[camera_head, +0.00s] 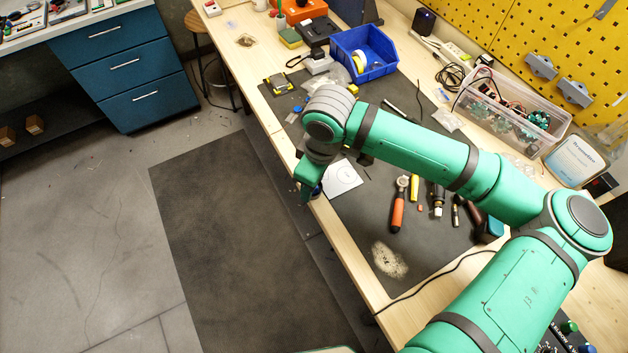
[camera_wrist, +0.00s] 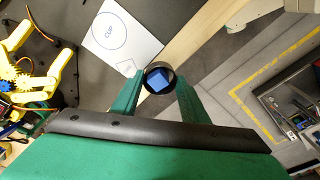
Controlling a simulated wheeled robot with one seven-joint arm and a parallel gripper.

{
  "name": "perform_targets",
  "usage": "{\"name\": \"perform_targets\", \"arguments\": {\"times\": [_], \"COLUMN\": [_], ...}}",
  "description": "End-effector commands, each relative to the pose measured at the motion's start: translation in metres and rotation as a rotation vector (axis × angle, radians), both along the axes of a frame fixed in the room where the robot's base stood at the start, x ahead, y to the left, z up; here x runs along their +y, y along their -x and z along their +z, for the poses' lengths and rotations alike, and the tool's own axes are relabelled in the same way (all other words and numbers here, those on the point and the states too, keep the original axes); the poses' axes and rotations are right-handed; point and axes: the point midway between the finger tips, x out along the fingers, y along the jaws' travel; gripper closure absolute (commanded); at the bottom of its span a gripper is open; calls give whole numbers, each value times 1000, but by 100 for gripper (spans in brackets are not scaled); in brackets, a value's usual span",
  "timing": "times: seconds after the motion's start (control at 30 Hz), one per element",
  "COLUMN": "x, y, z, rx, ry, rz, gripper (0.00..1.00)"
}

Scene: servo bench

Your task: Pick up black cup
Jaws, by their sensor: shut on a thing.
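The black cup (camera_wrist: 147,74) shows from above in the wrist view, as a round dark rim between my fingers. A blue block (camera_wrist: 158,80) is inside it. My gripper (camera_wrist: 160,85) is shut on the cup, with one green finger on each side. The cup is beside the white sheet (camera_wrist: 118,35) marked "CUP" with a drawn circle, not on that circle. In the head view my arm mostly hides the cup, near the bench's front edge. I cannot tell whether the cup touches the bench.
The sheet (camera_head: 343,179) lies on the dark bench mat (camera_head: 345,222). An orange-handled tool (camera_head: 398,212) and other hand tools lie to its right. A blue bin (camera_head: 378,70) and a clear box of parts (camera_head: 540,142) stand further back. Yellow mechanical parts (camera_wrist: 22,60) are left in the wrist view.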

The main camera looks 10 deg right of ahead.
Motion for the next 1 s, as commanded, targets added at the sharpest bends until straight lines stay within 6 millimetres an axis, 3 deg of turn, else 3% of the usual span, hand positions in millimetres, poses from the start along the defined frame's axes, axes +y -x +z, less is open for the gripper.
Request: {"name": "perform_targets", "arguments": {"times": [0.03, 0.1, 0.47, 0.67, 1.0], "x": [0, 0, 0, -3, -9], "y": [0, 0, 0, 2, 6], "z": [0, 0, 3, 30, 89], "rx": [0, 0, 0, -2, -1], "ry": [0, 0, 0, -1, 0], "rz": [0, 0, 0, 0, 0], "gripper": [52, 38, 38, 38, 38]}}
